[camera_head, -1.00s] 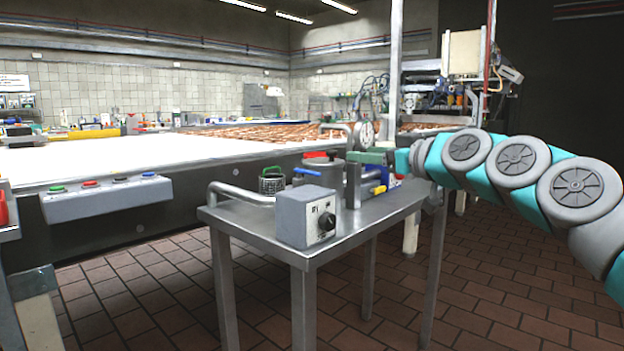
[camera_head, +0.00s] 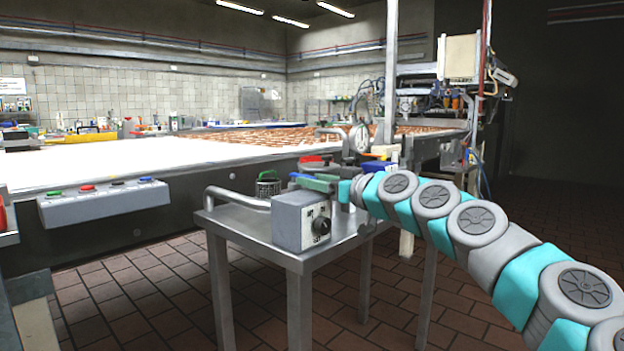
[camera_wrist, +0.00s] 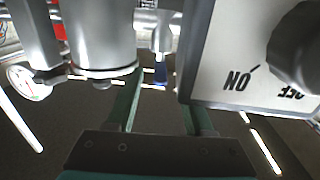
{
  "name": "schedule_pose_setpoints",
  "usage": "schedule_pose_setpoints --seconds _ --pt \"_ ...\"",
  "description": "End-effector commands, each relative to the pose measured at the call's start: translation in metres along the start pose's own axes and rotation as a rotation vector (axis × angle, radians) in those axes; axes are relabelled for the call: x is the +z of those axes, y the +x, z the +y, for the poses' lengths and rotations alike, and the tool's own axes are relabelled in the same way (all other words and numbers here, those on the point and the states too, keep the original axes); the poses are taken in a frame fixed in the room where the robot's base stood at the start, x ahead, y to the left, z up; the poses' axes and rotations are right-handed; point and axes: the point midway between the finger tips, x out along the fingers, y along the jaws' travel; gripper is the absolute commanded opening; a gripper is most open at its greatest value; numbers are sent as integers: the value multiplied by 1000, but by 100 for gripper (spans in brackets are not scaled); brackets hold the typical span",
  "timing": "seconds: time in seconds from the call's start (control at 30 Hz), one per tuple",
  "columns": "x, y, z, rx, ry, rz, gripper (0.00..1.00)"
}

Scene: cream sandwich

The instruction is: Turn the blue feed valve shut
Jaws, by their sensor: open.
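The blue feed valve handle (camera_head: 300,177) shows in the head view as a small blue lever behind the grey control box. In the wrist view the blue handle (camera_wrist: 160,73) hangs from a silver pipe fitting (camera_wrist: 157,32), as that picture is upside down. My gripper (camera_head: 312,182), with green fingers, is over the cart beside the handle. In the wrist view my gripper (camera_wrist: 158,95) is open and the handle appears between its fingers, near the tips. I cannot tell whether they touch. My arm hides part of the valve assembly in the head view.
The control box (camera_head: 302,220) with a black knob stands close by the fingers on the steel cart (camera_head: 345,247). A metal cylinder (camera_wrist: 97,35) and a gauge (camera_wrist: 30,83) flank the other side. A conveyor (camera_head: 90,165) runs behind. Floor to the right is open.

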Motion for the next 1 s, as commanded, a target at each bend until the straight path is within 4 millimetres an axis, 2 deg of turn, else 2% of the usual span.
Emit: schedule_pose_setpoints --seconds 0.2,0.53,1.0 --pt "0 12 -1 -1 -1 0 52" --pt "0 13 0 0 -1 1 52" --pt "0 13 0 0 -1 1 1"
